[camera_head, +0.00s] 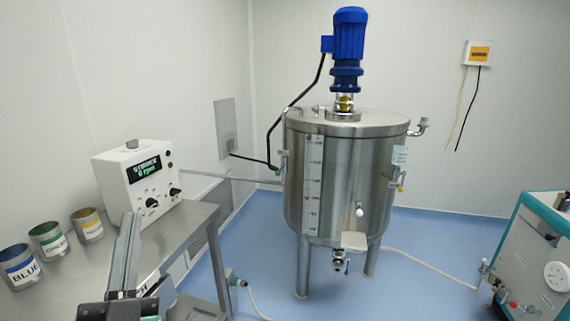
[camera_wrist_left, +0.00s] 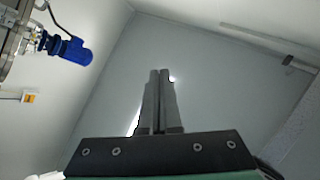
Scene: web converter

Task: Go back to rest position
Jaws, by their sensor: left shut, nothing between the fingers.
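My left gripper (camera_head: 126,255) shows at the lower left of the head view, in front of the steel bench. Its two dark fingers point up and lie together, shut and empty. In the left wrist view the fingers of my left gripper (camera_wrist_left: 158,100) stand side by side, touching, with only wall and ceiling behind them. My right gripper is not in either view.
A steel bench (camera_head: 180,240) carries a white control box (camera_head: 140,180) reading 0 rpm and cans labelled blue (camera_head: 18,268), green (camera_head: 47,240) and yellow. A steel tank (camera_head: 345,185) with a blue motor (camera_head: 348,40) stands centre. A teal-framed machine (camera_head: 530,260) is at right.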

